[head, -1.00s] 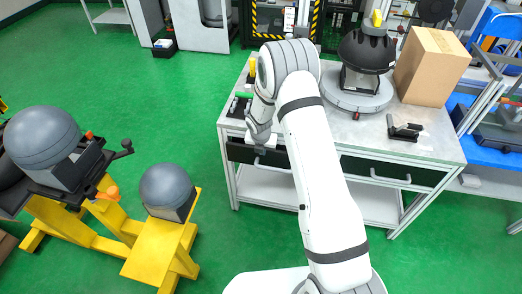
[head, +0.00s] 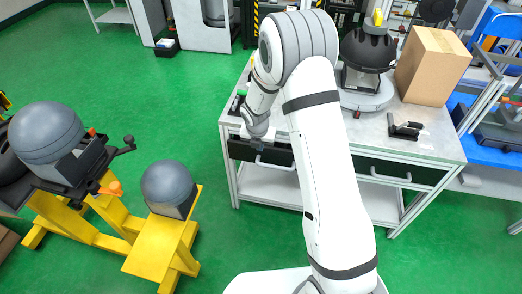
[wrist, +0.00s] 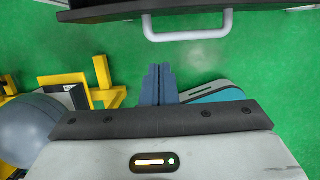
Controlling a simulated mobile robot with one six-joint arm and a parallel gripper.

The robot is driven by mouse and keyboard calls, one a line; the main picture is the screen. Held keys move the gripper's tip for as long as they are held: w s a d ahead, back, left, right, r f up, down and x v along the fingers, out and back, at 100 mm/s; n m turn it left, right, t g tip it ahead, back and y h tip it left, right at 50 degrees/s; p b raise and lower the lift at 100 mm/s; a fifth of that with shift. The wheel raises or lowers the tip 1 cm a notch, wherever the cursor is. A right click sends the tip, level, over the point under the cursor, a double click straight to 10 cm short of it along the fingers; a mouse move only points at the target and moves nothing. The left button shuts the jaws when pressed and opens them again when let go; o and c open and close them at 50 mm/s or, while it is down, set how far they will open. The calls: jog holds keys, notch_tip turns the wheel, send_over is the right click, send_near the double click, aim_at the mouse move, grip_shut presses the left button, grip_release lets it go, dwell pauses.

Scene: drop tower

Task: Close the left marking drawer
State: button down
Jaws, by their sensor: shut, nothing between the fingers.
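The left drawer (head: 240,150) is a dark drawer under the left part of the workbench top, with a pale bar handle (head: 272,165). My gripper (head: 261,145) is at the front of this drawer, and my arm hides part of the drawer's right side. In the wrist view the drawer's dark front edge (wrist: 200,12) and white handle (wrist: 187,36) are at the top. The shut, empty fingertips (wrist: 160,72) point toward the handle with a visible gap in the picture. How far the drawer stands out is hard to tell.
The workbench (head: 375,135) carries a dark dome on a round base (head: 365,98), a cardboard box (head: 432,66) and a black tool (head: 404,130). A second drawer (head: 400,172) is at the right. Yellow stands (head: 160,250) with grey domes are at the left. Green floor between is clear.

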aim_at(238, 145)
jog(key=w+a+t+b, duration=0.1)
jog(key=a+t+b, duration=0.1)
jog(key=a+b, duration=0.95)
jog(key=shift+h, duration=0.3)
jog(key=shift+w+d+f+b, duration=0.6)
jog(key=shift+w+f, duration=0.6)
jog(key=shift+f, duration=0.3)
jog(key=shift+w+d+f+b, duration=0.5)
jog(key=shift+w+d+f, duration=0.1)
jog(key=shift+w+f, duration=0.75)
jog(key=shift+w+d+f+b, duration=0.6)
jog(key=shift+w+f, duration=0.5)
jog(key=shift+f, duration=0.5)
